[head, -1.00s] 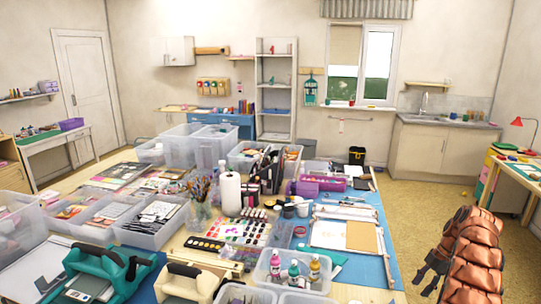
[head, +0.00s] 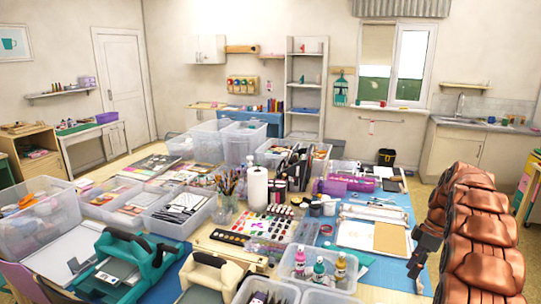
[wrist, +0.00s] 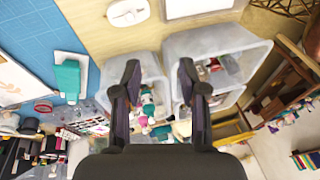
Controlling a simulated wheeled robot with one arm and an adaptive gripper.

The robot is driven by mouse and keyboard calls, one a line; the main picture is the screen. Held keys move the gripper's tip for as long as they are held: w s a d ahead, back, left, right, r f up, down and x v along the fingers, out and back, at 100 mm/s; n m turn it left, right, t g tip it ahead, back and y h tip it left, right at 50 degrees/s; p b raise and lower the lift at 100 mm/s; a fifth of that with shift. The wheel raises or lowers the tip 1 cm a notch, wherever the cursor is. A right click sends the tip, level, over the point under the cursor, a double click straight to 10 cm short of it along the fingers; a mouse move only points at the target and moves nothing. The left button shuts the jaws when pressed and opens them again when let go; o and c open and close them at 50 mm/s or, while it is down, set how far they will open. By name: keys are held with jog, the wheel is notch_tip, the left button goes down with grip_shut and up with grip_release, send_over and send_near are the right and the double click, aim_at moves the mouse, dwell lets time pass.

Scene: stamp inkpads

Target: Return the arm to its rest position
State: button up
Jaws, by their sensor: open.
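My arm, covered in copper-brown padding, stands at the right side of the head view. My gripper (head: 422,258) is at its left edge, dark and small there, beside the right edge of the table. In the wrist view my gripper (wrist: 160,85) shows two dark fingers spread apart with nothing between them. Beyond the fingers, below them, is a clear bin with paint bottles (wrist: 148,105). The gripper appears apart from everything on the table.
The crowded table holds clear bins (head: 305,262), a paper towel roll (head: 257,188), a teal die-cutting machine (head: 125,265), a cream machine (head: 213,275) and a blue mat (head: 395,215). A sink counter (head: 480,125) stands at the back right.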

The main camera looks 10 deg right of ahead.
jog(key=s+a+r+m+h+b, duration=0.15)
jog(key=s+a, duration=0.25)
jog(key=a, duration=0.4)
jog(key=s+a+r+m+g+b, duration=0.1)
jog(key=s+a+r+m, duration=0.25)
jog(key=a, duration=0.45)
jog(key=s+a+r+m+b, duration=0.1)
jog(key=s+a, duration=0.4)
jog(key=a, duration=0.2)
jog(key=s+a+f+m+h+b, duration=0.1)
jog(key=s+a, duration=0.4)
jog(key=s, duration=0.6)
jog(key=s+a+f+m+h+b, duration=0.1)
jog(key=s+a+f+m, duration=0.3)
jog(key=s, duration=0.8)
jog(key=shift+a+f+b, duration=0.65)
jog(key=shift+f+b, duration=0.1)
jog(key=shift+f, duration=0.05)
